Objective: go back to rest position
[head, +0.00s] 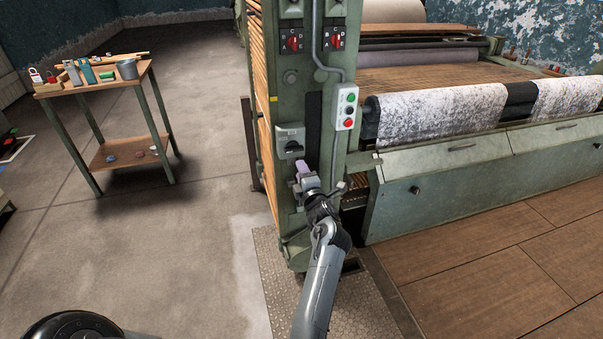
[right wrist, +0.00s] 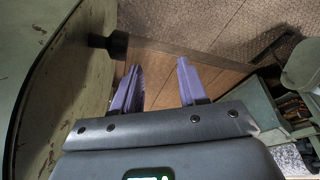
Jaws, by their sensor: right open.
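A gap to the switch seems to show, but whether the fingers touch the post is unclear.
The green post (head: 327,85) carries a push-button box (head: 347,107) and red selector switches (head: 294,43). Rollers with speckled cloth (head: 440,113) lie right. A wooden table (head: 95,83) with padlocks and a bucket stands left. Concrete floor between is clear. A green panel (right wrist: 60,80) is close beside my right gripper.

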